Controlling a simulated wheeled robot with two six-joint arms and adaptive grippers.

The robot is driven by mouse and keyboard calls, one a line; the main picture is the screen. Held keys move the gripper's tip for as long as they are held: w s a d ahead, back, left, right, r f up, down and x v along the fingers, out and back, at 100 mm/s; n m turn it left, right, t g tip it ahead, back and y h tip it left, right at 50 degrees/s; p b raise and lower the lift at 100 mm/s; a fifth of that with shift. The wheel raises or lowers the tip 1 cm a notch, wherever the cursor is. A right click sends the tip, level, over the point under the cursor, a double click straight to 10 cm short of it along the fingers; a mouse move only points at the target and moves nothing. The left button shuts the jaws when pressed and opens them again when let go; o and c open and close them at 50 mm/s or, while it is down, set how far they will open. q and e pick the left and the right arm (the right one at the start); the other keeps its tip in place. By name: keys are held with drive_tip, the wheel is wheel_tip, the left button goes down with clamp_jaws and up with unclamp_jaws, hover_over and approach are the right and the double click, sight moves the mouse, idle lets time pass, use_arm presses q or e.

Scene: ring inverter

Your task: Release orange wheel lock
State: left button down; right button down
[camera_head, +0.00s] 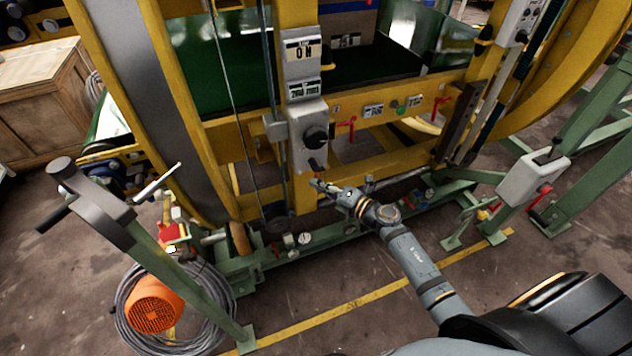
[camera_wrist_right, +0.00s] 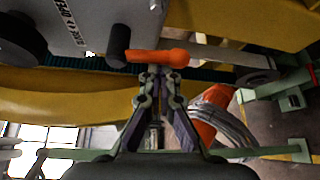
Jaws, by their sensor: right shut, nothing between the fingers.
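In the right wrist view an orange lever end (camera_wrist_right: 158,57) lies across the picture just beyond my right gripper (camera_wrist_right: 154,72). It sits on a grey bar (camera_wrist_right: 222,58) that runs right to a round dark pivot. My right gripper is shut and empty, with its fingertips at the lever's lower edge; I cannot tell whether they touch. In the head view the right gripper (camera_head: 318,184) is low in front of the yellow frame, just below the grey control box (camera_head: 308,138). The lever is not clear there. My left gripper is not in view.
The yellow ring machine (camera_head: 220,140) fills the centre, on green base beams. An orange motor (camera_head: 155,303) and a coiled grey cable (camera_head: 208,327) lie at lower left. A green crank stand (camera_head: 165,255) stands at left. Bare floor lies at front.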

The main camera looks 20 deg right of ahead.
drive_tip(key=shift+w+d+r+n+g+h+p, duration=0.1)
drive_tip(key=shift+d+r+n+g+h+p, duration=0.55)
drive_tip(key=shift+p, duration=2.1)
drive_tip(key=shift+d+r+n+g+h+p, duration=0.1)
drive_tip(key=shift+d+n+h+p, duration=0.7)
drive_tip(key=shift+n+p, duration=1.3)
drive_tip(key=shift+w+d+r+n+g+h+p, duration=0.1)
drive_tip(key=shift+d+r+n+g+h+p, duration=0.6)
drive_tip(key=shift+p, duration=2.65)
drive_tip(key=shift+a+f+t+h, duration=0.15)
drive_tip(key=shift+f+t+h, duration=0.1)
drive_tip(key=shift+f+t, duration=0.1)
